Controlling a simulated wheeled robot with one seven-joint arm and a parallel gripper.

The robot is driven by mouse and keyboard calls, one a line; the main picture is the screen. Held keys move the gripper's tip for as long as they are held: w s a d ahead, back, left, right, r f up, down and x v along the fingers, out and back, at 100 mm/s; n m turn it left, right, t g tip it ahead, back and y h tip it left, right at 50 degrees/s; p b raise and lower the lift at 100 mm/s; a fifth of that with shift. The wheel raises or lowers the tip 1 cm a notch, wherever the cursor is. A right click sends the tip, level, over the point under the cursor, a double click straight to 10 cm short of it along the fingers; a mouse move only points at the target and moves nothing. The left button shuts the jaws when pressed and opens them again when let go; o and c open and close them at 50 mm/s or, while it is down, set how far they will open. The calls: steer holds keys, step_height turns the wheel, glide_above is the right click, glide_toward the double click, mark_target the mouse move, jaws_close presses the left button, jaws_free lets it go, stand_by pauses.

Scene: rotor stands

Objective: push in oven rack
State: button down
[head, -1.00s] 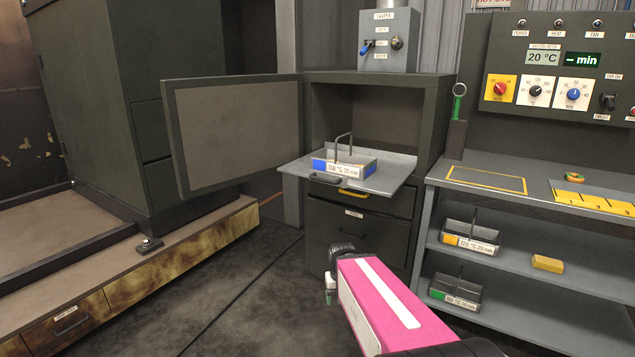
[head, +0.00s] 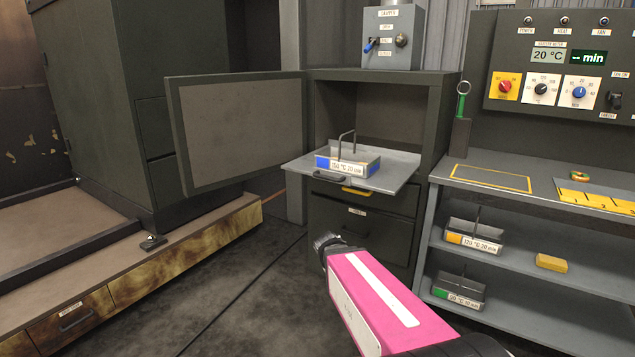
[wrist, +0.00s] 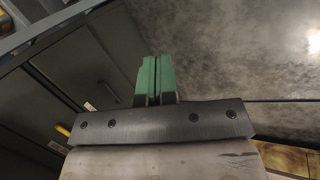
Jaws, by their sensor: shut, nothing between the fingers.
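The oven rack (head: 398,178) is a flat grey shelf pulled out of the open oven (head: 377,116), with a dark handle (head: 329,179) on its front edge. A metal carrier (head: 347,166) with an upright loop handle, a blue mark and a "20 min" label stands on it. My gripper's end is mostly hidden in the head view behind my pink arm link, below and in front of the rack. In the wrist view my gripper (wrist: 154,80) has its green fingertips together with nothing between them. They look apart from any surface.
The oven door (head: 240,125) stands wide open to the left. A yellow handle (head: 357,192) is below the rack. To the right is a shelf unit (head: 535,257) with more carriers and a yellow block (head: 550,262). The floor (head: 235,285) in front is clear.

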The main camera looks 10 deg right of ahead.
steer(key=w+a+r+n+t+h, duration=0.4)
steer(key=w+a+r+n+t, duration=0.4)
steer(key=r+n, duration=0.3)
steer(key=w+a+r+n+t+h, duration=0.4)
steer(key=w+a+r+n+t, duration=0.25)
steer(key=w+r+n, duration=0.4)
steer(key=x, duration=1.2)
steer(key=shift+d+r, duration=0.25)
steer(key=shift+r, duration=0.05)
steer(key=shift+g, duration=0.25)
steer(key=f+x, duration=0.2)
steer(key=x, duration=1)
steer(key=f+x, duration=0.2)
steer(key=x, duration=1)
steer(key=w+d+f+x, duration=0.1)
steer(key=f+x, duration=0.2)
steer(key=x, duration=0.9)
